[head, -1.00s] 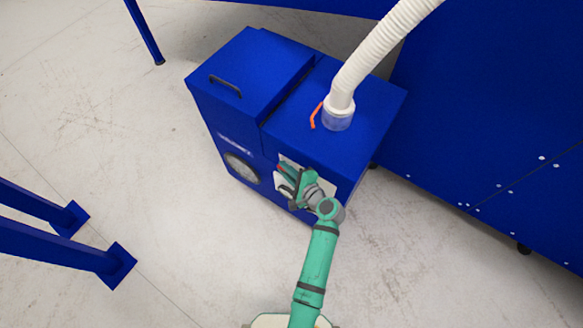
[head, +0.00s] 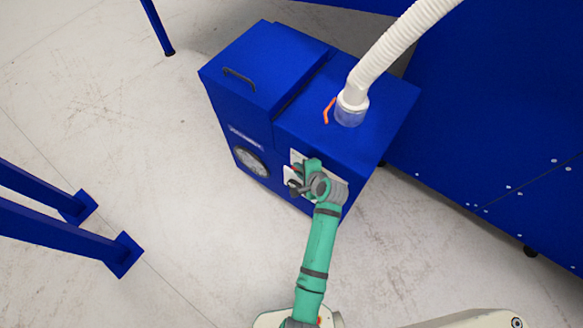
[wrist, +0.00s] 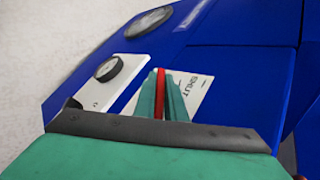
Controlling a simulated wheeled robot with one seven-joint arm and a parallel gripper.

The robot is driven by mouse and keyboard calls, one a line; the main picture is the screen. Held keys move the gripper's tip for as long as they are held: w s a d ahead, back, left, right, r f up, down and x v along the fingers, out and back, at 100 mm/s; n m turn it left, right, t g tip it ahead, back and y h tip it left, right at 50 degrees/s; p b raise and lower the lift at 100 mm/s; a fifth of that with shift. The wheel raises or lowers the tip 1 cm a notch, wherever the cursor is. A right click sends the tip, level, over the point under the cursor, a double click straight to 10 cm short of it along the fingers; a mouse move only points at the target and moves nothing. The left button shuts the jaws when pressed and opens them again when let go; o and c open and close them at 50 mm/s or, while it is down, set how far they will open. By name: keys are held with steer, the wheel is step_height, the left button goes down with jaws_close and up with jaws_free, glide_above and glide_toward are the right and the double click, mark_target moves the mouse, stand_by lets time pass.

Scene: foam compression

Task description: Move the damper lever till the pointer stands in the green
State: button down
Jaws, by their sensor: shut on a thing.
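A red lever (wrist: 160,95) stands between the green fingers of my gripper (wrist: 162,98) in the wrist view. My gripper is shut on it, in front of a white plate (wrist: 192,92) lettered SHUT. In the head view my gripper (head: 305,178) is at the white panel on the front of the blue cabinet (head: 345,120). The lower part of the lever is hidden by my gripper.
A larger round dial (head: 251,162) is on the cabinet front. An orange handle (head: 328,110) and a white ribbed hose (head: 395,45) are on top. Blue frame legs (head: 70,225) stand at the left. A large blue machine (head: 500,120) stands at right. Floor between is clear.

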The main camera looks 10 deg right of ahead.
stand_by(0.4)
steer(key=c, duration=2.1)
jaws_free()
steer(key=v, duration=1)
steer(key=shift+s+r, duration=0.2)
steer(key=shift+s, duration=0.2)
